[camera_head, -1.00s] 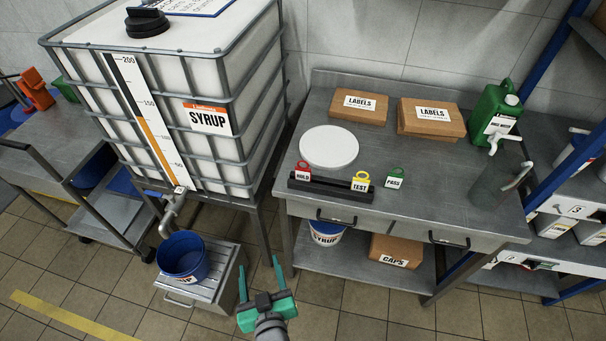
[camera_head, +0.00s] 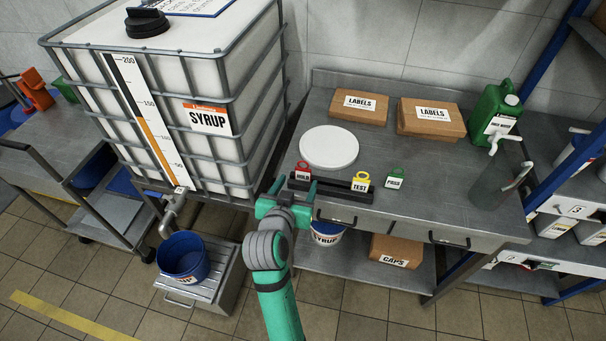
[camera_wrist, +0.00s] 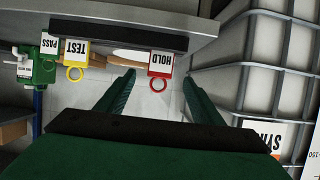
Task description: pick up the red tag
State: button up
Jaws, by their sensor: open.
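The red tag (camera_head: 302,170), marked HOLD, stands upright at the left end of a dark rack (camera_head: 330,189) on the steel table. In the wrist view the red tag (camera_wrist: 160,64) appears upside down, between and beyond the two fingers. My gripper (camera_head: 296,187) is open and empty, at the table's front edge, just in front of the red tag. The fingers (camera_wrist: 157,88) point toward the tag and do not visibly touch it. The yellow TEST tag (camera_head: 361,181) stands at the rack's right end. The green PASS tag (camera_head: 396,178) is right of the rack.
A white round disc (camera_head: 329,147) lies behind the rack. Two LABELS boxes (camera_head: 359,106) and a green jug (camera_head: 496,115) are at the back. The caged SYRUP tank (camera_head: 210,118) stands close on the left. A blue bucket (camera_head: 183,258) is below its tap.

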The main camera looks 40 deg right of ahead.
aim_at(303, 172)
jog(key=x, duration=0.8)
jog(key=shift+w+d+r, duration=0.15)
jog(key=shift+r, duration=0.1)
jog(key=c, duration=1.1)
